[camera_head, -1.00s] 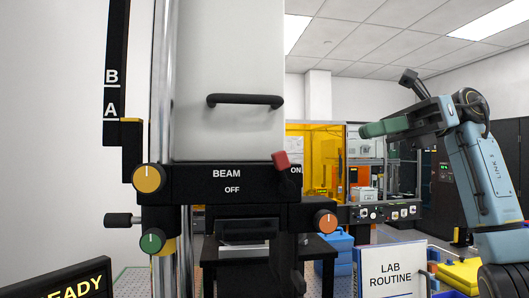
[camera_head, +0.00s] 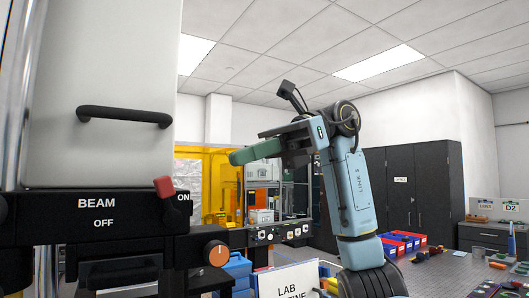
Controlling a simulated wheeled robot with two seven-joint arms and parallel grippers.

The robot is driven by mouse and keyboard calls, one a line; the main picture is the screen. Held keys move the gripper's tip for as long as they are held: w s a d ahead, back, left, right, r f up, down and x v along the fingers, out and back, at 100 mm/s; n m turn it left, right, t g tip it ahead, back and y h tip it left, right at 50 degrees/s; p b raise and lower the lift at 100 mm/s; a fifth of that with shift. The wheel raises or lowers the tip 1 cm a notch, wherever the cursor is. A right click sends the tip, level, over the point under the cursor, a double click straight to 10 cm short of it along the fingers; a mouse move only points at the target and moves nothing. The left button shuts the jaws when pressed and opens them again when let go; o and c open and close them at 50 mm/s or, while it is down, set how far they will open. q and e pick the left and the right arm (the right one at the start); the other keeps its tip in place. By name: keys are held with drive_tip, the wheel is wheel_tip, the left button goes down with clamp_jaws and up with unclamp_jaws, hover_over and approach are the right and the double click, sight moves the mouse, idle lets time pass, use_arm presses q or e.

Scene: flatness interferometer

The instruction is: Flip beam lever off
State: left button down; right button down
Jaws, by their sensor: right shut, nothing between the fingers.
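The beam lever (camera_head: 165,187) has a red tip and sits on the black panel (camera_head: 60,217) marked BEAM, OFF and ON. Its tip stands right beside the ON label. My right gripper (camera_head: 236,157) has green fingers, shut and empty. In the picture it is to the right of the lever and a little higher, with a clear gap between them. My right arm comes up from the lower right. My left gripper is not in view.
An orange knob (camera_head: 216,253) sits below and right of the lever. A black handle (camera_head: 124,115) is on the white housing (camera_head: 95,60) above. A LAB ROUTINE sign (camera_head: 288,285) stands below my gripper. Black cabinets (camera_head: 405,190) are farther right.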

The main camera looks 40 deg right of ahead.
sight(170, 181)
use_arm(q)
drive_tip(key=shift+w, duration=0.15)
use_arm(e)
drive_tip(key=x, duration=0.8)
drive_tip(key=shift+w+a, duration=0.1)
drive_tip(key=shift+a, duration=0.05)
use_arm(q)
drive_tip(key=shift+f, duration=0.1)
